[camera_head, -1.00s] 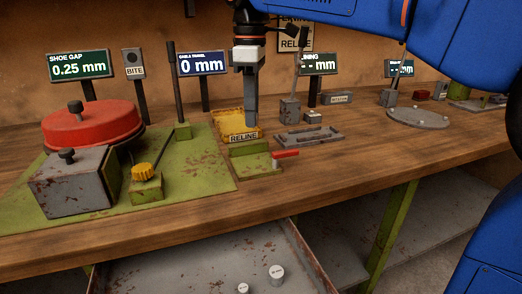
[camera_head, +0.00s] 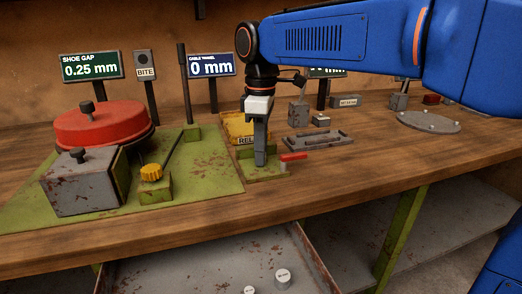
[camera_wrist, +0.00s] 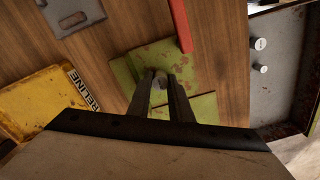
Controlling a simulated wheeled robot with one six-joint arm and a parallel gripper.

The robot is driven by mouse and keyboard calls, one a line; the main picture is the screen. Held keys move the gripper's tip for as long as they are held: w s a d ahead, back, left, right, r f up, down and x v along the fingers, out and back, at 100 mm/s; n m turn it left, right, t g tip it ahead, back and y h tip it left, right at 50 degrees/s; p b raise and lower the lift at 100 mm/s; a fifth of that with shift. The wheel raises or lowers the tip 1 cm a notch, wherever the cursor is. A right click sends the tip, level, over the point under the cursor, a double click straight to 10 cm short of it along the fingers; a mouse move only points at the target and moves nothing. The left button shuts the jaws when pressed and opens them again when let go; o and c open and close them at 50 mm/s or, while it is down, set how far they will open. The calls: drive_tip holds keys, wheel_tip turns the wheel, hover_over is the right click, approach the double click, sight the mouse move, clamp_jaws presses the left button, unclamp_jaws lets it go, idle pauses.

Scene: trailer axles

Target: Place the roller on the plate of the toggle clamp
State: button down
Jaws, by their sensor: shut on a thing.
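The toggle clamp has a green, rust-marked plate (camera_head: 272,177) near the bench's front edge, with a red lever (camera_head: 293,156) at its right. In the wrist view the plate (camera_wrist: 185,57) lies beneath my fingertips and the lever (camera_wrist: 180,22) points away from them. My gripper (camera_head: 261,162) points down over the plate. In the wrist view my gripper (camera_wrist: 160,82) is shut on a small grey roller (camera_wrist: 160,84), held between the fingertips. The roller is hidden in the head view. I cannot tell whether it touches the plate.
A yellow RELINE tray (camera_head: 234,122) stands just behind the clamp. A red drum (camera_head: 100,125) and a grey block (camera_head: 82,182) are on the left. An open drawer (camera_head: 190,272) below holds a pale cylinder (camera_head: 283,275) and a smaller one (camera_head: 249,290). A grey slotted plate (camera_head: 320,141) lies behind right.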

drive_tip(key=c, duration=1.9)
unclamp_jaws()
drive_tip(key=shift+f, duration=0.1)
drive_tip(key=shift+o, duration=0.2)
wheel_tip(320, 180, up, 12)
